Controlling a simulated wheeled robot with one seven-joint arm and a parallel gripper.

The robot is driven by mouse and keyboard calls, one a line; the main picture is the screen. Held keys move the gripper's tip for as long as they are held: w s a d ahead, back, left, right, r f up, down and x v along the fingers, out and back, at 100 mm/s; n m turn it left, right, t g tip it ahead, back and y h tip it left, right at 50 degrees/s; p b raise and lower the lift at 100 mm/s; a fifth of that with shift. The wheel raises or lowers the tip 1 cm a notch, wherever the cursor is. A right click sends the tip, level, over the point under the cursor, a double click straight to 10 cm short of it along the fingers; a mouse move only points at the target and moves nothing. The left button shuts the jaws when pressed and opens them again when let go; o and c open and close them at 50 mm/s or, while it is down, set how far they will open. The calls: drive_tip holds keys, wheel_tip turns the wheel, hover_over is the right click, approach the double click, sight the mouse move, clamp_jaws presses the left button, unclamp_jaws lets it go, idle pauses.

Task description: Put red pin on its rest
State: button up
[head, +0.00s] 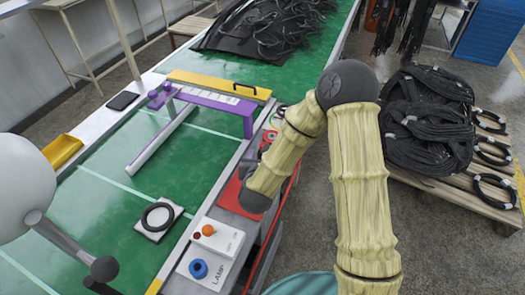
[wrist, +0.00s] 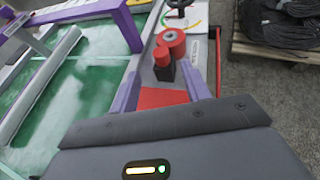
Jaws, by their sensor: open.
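In the wrist view, the two purple fingers of my gripper (wrist: 162,88) are apart with nothing held between them. A short black post with a red top (wrist: 163,65) stands just beyond the fingertips, on the grey edge rail. A larger red round piece (wrist: 174,42) sits right behind it. I cannot tell which of these is the red pin or its rest. A flat red pad (wrist: 160,98) shows between the fingers. In the head view, the red pad (head: 230,194) lies beside the green table, partly behind my arm; my gripper's fingers are hidden there.
A purple frame (head: 210,103) stands on the green table (head: 120,215). A black ring (head: 157,216) lies on a white plate. Coiled hoses (head: 427,120) fill a pallet at right.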

drive_tip(key=shift+v, duration=0.9)
drive_tip(key=n, duration=0.3)
drive_tip(key=d+n+g+y, duration=0.1)
drive_tip(key=n, duration=0.2)
drive_tip(key=r+n+g+y, duration=0.1)
drive_tip(key=n, duration=0.3)
drive_tip(key=shift+w+d, duration=0.1)
drive_tip(key=shift+d, duration=0.25)
drive_tip(key=s+d+r+n+g, duration=0.2)
drive_tip(key=s+d+n+g, duration=0.2)
drive_tip(key=s+d+n, duration=0.4)
drive_tip(key=s+d+r+n+g+h, duration=0.1)
drive_tip(key=s+d+r+n+g, duration=0.2)
drive_tip(key=n, duration=1.5)
drive_tip(key=s+d+g, duration=0.2)
drive_tip(key=s+d, duration=0.3)
drive_tip(key=shift+s+d+h, duration=0.15)
drive_tip(key=shift+h, duration=0.15)
